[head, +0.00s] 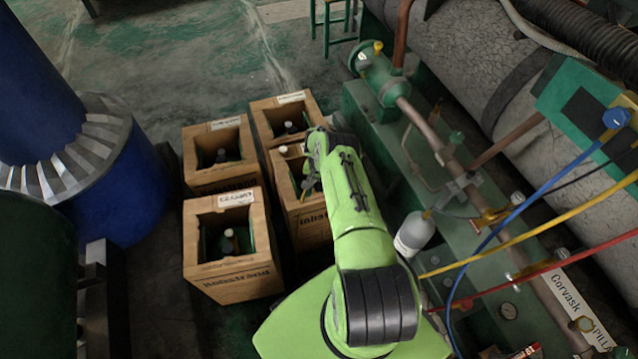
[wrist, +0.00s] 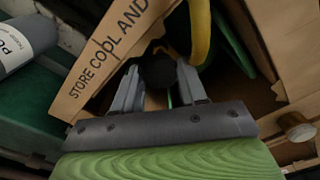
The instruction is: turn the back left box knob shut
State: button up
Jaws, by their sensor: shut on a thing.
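Four open-topped wooden boxes stand in a two-by-two group in the head view. The back left box (head: 218,178) holds a dark-topped bottle (head: 221,156), and my gripper is apart from it. My gripper (head: 309,184) reaches into the front right box (head: 311,222), largely hidden by my arm. In the wrist view, my gripper (wrist: 160,88) is shut on a dark round knob (wrist: 157,70), the fingers on either side of it. A box wall printed "STORE COOL AND" (wrist: 105,62) lies close by. The knob's turn position cannot be told.
The back right box (head: 286,100) and front left box (head: 234,278) flank the held one. A pale bottle (head: 413,234) stands right of my arm, near blue, yellow and red hoses (head: 530,225). A yellow curved part (wrist: 200,32) is close to my fingers. A blue drum (head: 120,190) stands left.

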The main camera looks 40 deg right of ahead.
aim_at(319, 186)
jog(key=o, duration=1.1)
jog(key=shift+c, duration=0.2)
notch_tip(319, 186, up, 16)
jog(key=p, duration=0.6)
jog(key=shift+f, duration=0.15)
